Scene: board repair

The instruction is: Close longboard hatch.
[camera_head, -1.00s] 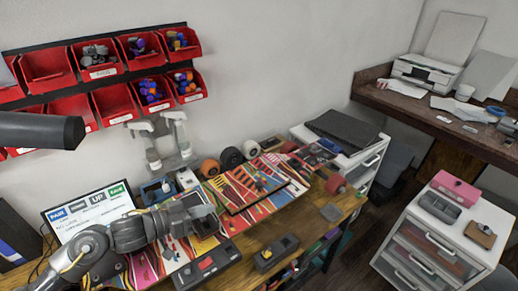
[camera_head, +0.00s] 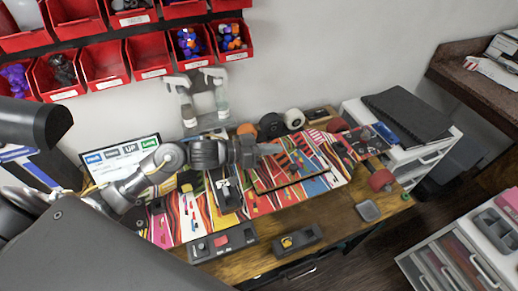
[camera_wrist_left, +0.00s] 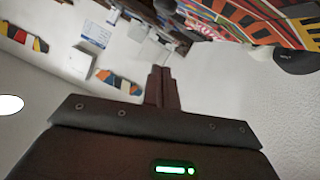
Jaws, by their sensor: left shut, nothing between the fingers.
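The longboard (camera_head: 330,179) lies on the workbench, with a multicoloured striped face. Its hatch panel (camera_head: 287,172) has a dark edge and seems raised from the board around it; how far it stands open I cannot tell. My left gripper (camera_head: 272,149) is shut and empty at the upper left edge of the panel; whether it touches I cannot tell. The left wrist view shows its closed fingers (camera_wrist_left: 163,88), with part of the patterned board (camera_wrist_left: 262,18) at upper right. My right gripper is not in view.
Wheels (camera_head: 294,118) stand behind the board beside spray bottles (camera_head: 217,95). A red-buttoned box (camera_head: 222,242) and a dark tool (camera_head: 290,240) lie along the bench front. Red bins (camera_head: 105,64) hang on the wall. Drawer units stand right.

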